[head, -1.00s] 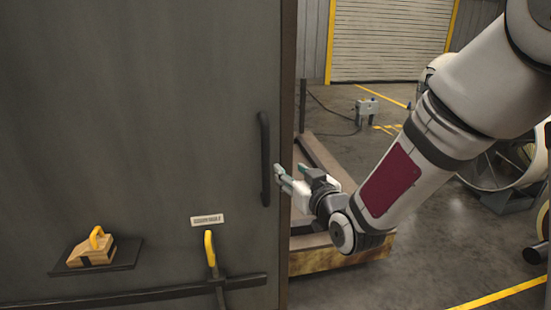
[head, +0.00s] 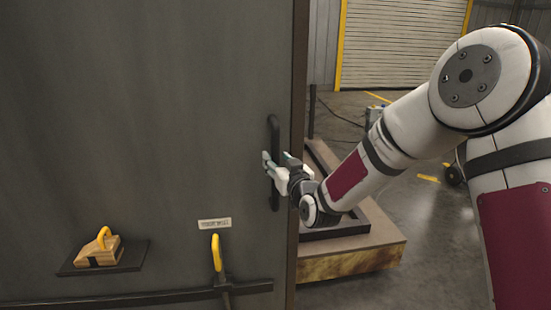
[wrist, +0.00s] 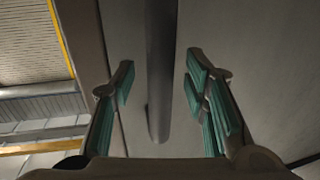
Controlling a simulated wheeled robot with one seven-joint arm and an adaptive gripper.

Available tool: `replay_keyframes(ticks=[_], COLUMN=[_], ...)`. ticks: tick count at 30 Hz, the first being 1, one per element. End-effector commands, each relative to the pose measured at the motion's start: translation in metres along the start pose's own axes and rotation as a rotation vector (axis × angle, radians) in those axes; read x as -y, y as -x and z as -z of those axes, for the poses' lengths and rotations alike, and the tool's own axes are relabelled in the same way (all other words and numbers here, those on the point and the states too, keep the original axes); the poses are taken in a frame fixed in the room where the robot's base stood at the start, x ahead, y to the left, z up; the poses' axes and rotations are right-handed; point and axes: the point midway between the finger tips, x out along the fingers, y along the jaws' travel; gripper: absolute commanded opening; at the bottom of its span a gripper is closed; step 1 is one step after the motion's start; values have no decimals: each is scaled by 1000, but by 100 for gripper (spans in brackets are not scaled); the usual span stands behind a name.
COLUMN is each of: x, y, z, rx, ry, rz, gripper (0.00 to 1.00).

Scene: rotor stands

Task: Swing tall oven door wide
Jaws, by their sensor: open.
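The tall dark grey oven door (head: 130,130) fills the left of the head view and looks shut. Its upright black bar handle (head: 274,135) is near the door's right edge. My gripper (head: 268,162) is at the handle's middle, with its fingers open. In the wrist view the handle (wrist: 161,70) runs upright between the two green-padded fingers (wrist: 160,95), with a gap on each side. Whether the pads touch it anywhere is not visible; they look apart from it.
A yellow-gripped lever (head: 216,252) and a horizontal bar (head: 120,298) sit low on the door. A small shelf (head: 135,262) holds a wooden block with a yellow handle (head: 104,240). A low wooden platform (head: 350,262) lies right of the door. Open concrete floor (head: 420,240) is beyond.

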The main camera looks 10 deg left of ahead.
Motion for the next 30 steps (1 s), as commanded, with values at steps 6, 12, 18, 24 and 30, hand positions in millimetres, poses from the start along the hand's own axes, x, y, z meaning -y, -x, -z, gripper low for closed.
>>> replay_keyframes(ticks=[6,12,18,24,30], x=[1,1,0,0,4], y=[-17,-19,-19,-19,-19], z=[0,0,0,0,0], rx=[0,1,1,1,1], ry=[0,1,0,0,0], rz=[1,1,1,0,2], gripper=[41,41,21,0,0])
